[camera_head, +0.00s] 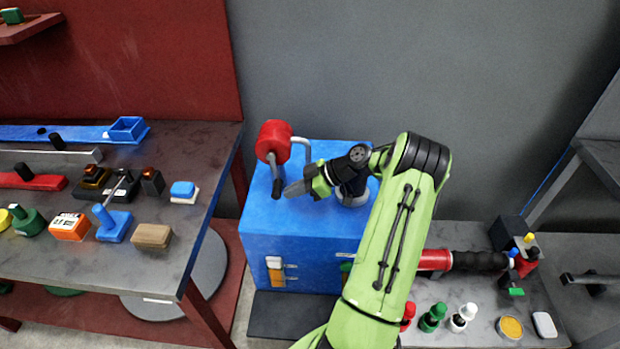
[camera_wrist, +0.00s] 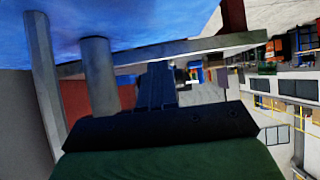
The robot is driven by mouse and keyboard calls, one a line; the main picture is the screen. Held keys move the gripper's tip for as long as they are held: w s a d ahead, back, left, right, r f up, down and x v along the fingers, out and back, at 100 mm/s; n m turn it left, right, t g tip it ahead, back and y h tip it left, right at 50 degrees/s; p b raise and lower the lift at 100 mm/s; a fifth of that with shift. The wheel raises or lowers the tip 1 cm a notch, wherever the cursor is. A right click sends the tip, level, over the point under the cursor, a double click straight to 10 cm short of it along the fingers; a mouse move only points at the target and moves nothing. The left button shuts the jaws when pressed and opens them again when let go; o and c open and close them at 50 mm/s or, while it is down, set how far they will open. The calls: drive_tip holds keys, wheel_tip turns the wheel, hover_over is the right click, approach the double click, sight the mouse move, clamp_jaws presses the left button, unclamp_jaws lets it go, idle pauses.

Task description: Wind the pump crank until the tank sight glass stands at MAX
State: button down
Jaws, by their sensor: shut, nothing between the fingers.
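A blue cabinet (camera_head: 300,240) stands in the middle of the head view. A red drum-like part (camera_head: 273,140) sits above its top, with a grey bent bar (camera_head: 301,148) to its right and a grey bar ending in a dark piece (camera_head: 277,186) below it. I cannot tell for sure which of these is the pump crank. My gripper (camera_head: 292,190) is shut and empty over the cabinet top, just right of the dark piece; contact is unclear. In the wrist view, grey posts (camera_wrist: 100,72) stand beside my gripper (camera_wrist: 157,84). I cannot make out a sight glass or MAX mark.
A grey bench (camera_head: 190,235) with several small objects stands at the left. An orange-and-white panel (camera_head: 275,270) is on the cabinet's front. A lower grey bench (camera_head: 465,290) at the right holds bottles and a red-and-black tool (camera_head: 470,260).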

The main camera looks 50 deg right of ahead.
drive_tip(key=b+x, duration=0.2)
drive_tip(key=x, duration=0.1)
drive_tip(key=shift+b, duration=0.3)
drive_tip(key=shift+w+a+f+t+y+b, duration=0.3)
drive_tip(key=shift+w+t+y+b, duration=0.2)
drive_tip(key=shift+b, duration=0.2)
drive_tip(key=shift+w+a+r+b, duration=0.15)
drive_tip(key=shift+w+a+b, duration=0.45)
drive_tip(key=shift+w, duration=0.1)
drive_tip(key=shift+w+a+r+b, duration=0.15)
drive_tip(key=shift+w+a+b, duration=0.4)
drive_tip(key=shift+w+a, duration=0.1)
drive_tip(key=shift+w, duration=0.15)
